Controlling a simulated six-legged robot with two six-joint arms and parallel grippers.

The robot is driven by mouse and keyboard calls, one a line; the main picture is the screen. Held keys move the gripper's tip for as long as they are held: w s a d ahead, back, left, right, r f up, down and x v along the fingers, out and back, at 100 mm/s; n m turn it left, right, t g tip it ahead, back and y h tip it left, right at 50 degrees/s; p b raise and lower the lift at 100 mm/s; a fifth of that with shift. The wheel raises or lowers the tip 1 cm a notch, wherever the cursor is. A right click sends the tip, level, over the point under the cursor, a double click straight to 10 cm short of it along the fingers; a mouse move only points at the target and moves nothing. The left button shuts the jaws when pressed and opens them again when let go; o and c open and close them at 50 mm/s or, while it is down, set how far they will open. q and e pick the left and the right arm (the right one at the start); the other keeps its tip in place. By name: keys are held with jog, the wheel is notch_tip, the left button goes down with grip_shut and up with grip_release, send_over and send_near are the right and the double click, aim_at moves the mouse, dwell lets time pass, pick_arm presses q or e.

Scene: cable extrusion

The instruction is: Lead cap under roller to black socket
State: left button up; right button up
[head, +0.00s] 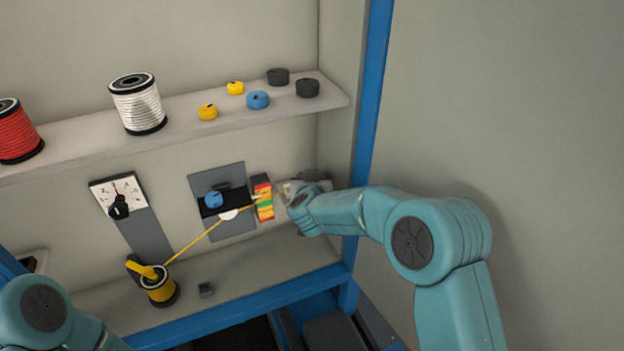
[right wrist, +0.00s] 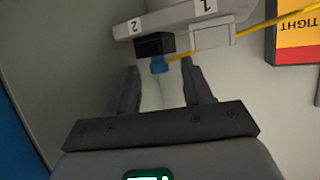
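The yellow cable (head: 195,242) rises from the yellow spool (head: 160,287), passes the white roller (head: 228,214) and runs right towards my right gripper. In the right wrist view the cable (right wrist: 245,32) ends at a small blue cap (right wrist: 159,66). The cap sits right against the black socket (right wrist: 154,45) of a pale block (right wrist: 195,22) marked 1 and 2; how deep it is seated is hard to tell. My right gripper (right wrist: 160,72) is open, its fingers apart on either side of the cap. My left arm shows at lower left; its gripper is out of view.
A coloured tension gauge (head: 263,198) is on the wall between roller and right gripper. A dial (head: 118,192) is further left. The shelf (head: 75,138) above holds red and white spools and several small caps. A blue post (head: 370,100) stands behind my right arm.

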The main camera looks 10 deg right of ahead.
jog(key=b+v, duration=0.2)
jog(key=v, duration=1.4)
jog(key=shift+s, duration=0.2)
jog(key=o, duration=0.9)
jog(key=shift+r, duration=0.1)
jog(key=shift+p+v, duration=0.85)
jog(key=shift+v, duration=0.95)
jog(key=shift+r, duration=0.1)
